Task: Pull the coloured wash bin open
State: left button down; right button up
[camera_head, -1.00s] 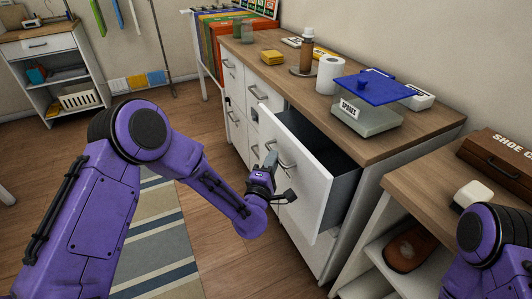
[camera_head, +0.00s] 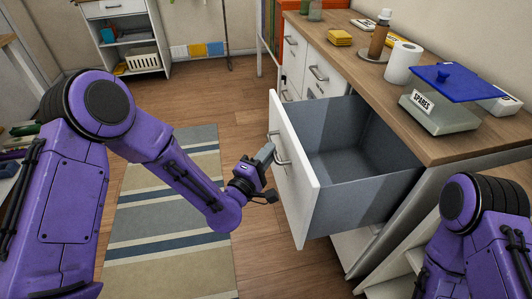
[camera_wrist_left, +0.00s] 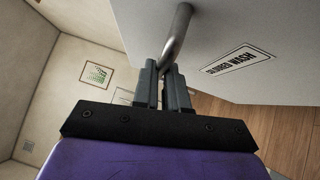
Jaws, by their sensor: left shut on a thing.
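The coloured wash bin (camera_head: 294,185) is a deep drawer with a white front and grey inner walls, pulled well out of the white cabinet. Its inside looks empty. In the left wrist view its front (camera_wrist_left: 235,35) carries a label (camera_wrist_left: 238,62) reading "COLOURED WASH". My left gripper (camera_head: 265,155) is shut on the bin's metal bar handle (camera_head: 278,149). In the left wrist view the two fingers (camera_wrist_left: 163,78) close around the handle (camera_wrist_left: 177,35). My right arm shows at the lower right, but its gripper is out of view.
The wooden cabinet top (camera_head: 440,142) holds a box marked "SPARES" (camera_head: 439,112) with a blue lid, a paper roll (camera_head: 402,62) and a brown bottle (camera_head: 379,34). A striped rug (camera_head: 175,262) lies on the floor. Floor in front of the bin is clear.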

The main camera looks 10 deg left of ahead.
pick_arm(q)
jog(key=shift+s+d+f, duration=0.1)
jog(key=shift+s+f, duration=0.05)
jog(key=c, duration=1.2)
grip_release()
jog(key=shift+o, duration=0.2)
jog(key=b+v, duration=0.2)
jog(key=v, duration=0.8)
jog(key=shift+s, duration=0.25)
